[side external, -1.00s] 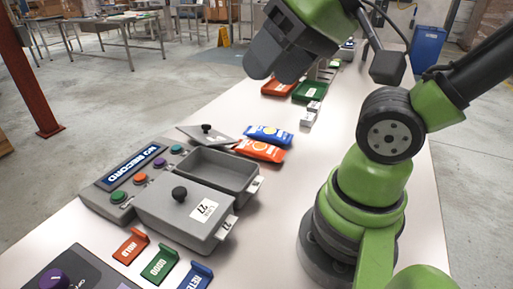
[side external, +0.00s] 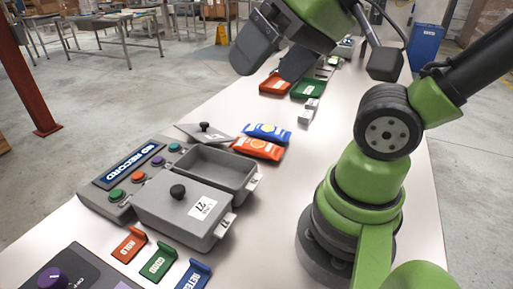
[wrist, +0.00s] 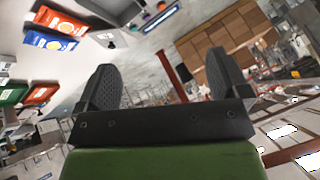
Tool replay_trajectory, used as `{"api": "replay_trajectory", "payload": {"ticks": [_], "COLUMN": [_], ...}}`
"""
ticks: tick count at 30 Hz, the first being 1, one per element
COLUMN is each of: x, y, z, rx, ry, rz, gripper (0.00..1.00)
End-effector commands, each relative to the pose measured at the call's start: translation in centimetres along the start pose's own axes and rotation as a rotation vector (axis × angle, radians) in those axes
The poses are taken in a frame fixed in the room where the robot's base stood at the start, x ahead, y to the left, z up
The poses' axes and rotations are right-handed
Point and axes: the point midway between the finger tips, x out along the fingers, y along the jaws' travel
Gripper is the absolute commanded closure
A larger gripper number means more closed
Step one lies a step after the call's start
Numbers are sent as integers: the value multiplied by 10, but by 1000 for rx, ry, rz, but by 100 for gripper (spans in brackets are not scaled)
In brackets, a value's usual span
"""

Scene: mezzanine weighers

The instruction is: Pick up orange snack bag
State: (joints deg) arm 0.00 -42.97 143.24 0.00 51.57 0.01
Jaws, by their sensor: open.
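The orange snack bag (side external: 257,149) lies on the table just beyond the open grey bin, beside a blue bag (side external: 267,132). In the wrist view the orange bag (wrist: 62,22) is at the upper left, with the blue bag (wrist: 48,40) next to it. My gripper (side external: 268,68) is open and empty, raised above the table behind the bags in the side view. In the wrist view its two fingers (wrist: 163,78) stand wide apart with nothing between them. The bags lie outside the gap.
The open grey bin (side external: 217,171) is close to the orange bag; a lidded bin (side external: 160,208) stands nearer. A loose lid (side external: 190,128) rests by the button console (side external: 113,176).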

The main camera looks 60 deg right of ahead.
Motion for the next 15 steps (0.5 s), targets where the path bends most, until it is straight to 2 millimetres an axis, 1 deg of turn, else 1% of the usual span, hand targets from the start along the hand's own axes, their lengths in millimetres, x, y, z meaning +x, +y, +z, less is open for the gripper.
{"api": "replay_trajectory", "payload": {"ticks": [2,4,5,7,11,12,14,15], "x": [1,4,6,13,36,44,58,68], "y": [0,2,2,7,24,31,45,55], "z": [-2,-8,-12,-25,-58,-68,-82,-90], "rx": [18,77,120,263,637,763,948,1073], "ry": [-2,-10,-16,-28,-39,-38,-28,-19], "rz": [5,23,36,77,187,224,279,316], "gripper": [6,6,6,6,6,6,6,6]}}
